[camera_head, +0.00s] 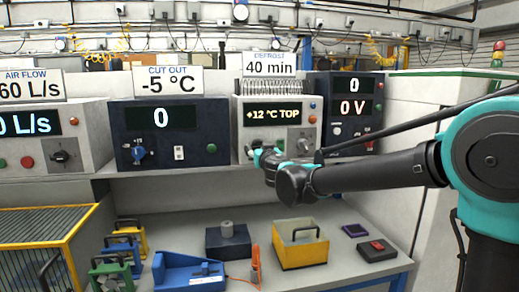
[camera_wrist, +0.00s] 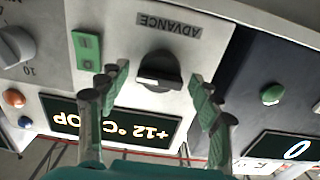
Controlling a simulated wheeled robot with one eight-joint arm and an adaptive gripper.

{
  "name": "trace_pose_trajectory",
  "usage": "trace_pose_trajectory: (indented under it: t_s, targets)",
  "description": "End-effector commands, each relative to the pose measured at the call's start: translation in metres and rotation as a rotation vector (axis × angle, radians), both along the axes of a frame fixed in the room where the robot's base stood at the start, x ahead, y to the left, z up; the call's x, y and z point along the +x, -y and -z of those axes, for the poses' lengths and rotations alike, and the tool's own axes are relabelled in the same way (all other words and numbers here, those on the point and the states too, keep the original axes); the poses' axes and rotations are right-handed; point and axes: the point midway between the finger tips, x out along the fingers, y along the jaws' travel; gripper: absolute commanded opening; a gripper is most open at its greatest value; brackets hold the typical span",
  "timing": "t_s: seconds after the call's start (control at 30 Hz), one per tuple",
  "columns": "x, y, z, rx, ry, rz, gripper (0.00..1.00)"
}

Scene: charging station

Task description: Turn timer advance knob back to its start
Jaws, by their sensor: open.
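The timer advance knob (camera_wrist: 159,66) is black and round with a raised grip bar. My gripper (camera_wrist: 158,80) is open and empty. One finger is on each side of the knob, with visible gaps between fingertips and knob; whether the tips reach the panel is unclear. In the head view my gripper (camera_head: 264,153) is at the box's lower left and hides the knob. The box's display (camera_head: 272,113) reads "+12 °C TOP".
A green switch (camera_wrist: 87,48), a larger grey dial (camera_wrist: 16,46) and an orange button (camera_wrist: 14,98) share the panel. A dark box (camera_head: 201,115) stands left and another dark box (camera_head: 352,86) right. The lower bench holds a yellow bin (camera_head: 300,254) and several tools.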

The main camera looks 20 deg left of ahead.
Motion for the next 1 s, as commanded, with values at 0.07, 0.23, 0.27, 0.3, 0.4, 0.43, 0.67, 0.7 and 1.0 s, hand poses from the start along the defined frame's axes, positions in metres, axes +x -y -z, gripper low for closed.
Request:
trace_pose_trajectory:
  t_s: [0.07, 0.23, 0.27, 0.3, 0.4, 0.43, 0.67, 0.7, 1.0]
  targets:
    - [0.0033, -0.0019, 0.0, 0.0, 0.0, 0.0, 0.65]
    - [0.0048, -0.0028, 0.0001, 0.0, 0.0, 0.0, 0.65]
    - [0.0048, -0.0028, 0.0001, 0.0, 0.0, 0.0, 0.65]
    - [0.0048, -0.0027, 0.0001, 0.0, 0.0, 0.0, 0.65]
    - [0.0046, -0.0026, 0.0001, 0.0, 0.0, 0.0, 0.59]
    - [0.0046, -0.0026, 0.0001, 0.0, 0.0, 0.0, 0.56]
    - [0.0045, -0.0026, 0.0, 0.0, 0.0, 0.0, 0.27]
    - [0.0045, -0.0026, 0.0, 0.0, 0.0, 0.0, 0.22]
    - [0.0045, -0.0025, 0.0001, -0.016, 0.01, 0.0, 0.14]
